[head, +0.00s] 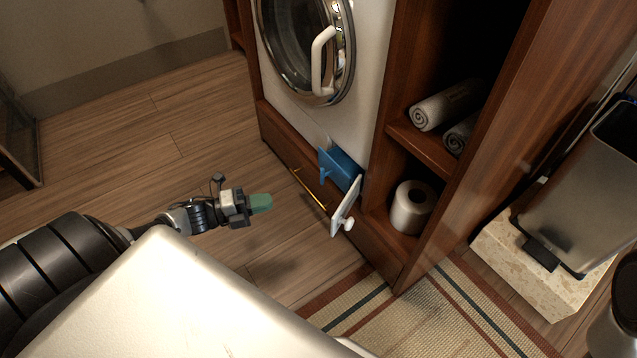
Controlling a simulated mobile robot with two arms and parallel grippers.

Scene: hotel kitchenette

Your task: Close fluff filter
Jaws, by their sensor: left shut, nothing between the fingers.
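The washing machine (365,75) stands in a wooden cabinet with its round door (305,45) shut. Low on its front, the blue fluff filter (341,168) sticks out of its opening. A white flap with a round knob (345,207) stands open beside it, swung out from the front. My left gripper (261,203) has green fingertips and is shut and empty. It is to the left of the filter and flap, apart from both, above the wood floor. My right gripper is not in view.
Cabinet shelves at the right hold rolled towels (445,105) and a toilet roll (411,207). A striped rug (400,315) lies in front. A metal bin (585,190) stands at the far right. The wood floor (150,130) at left is clear.

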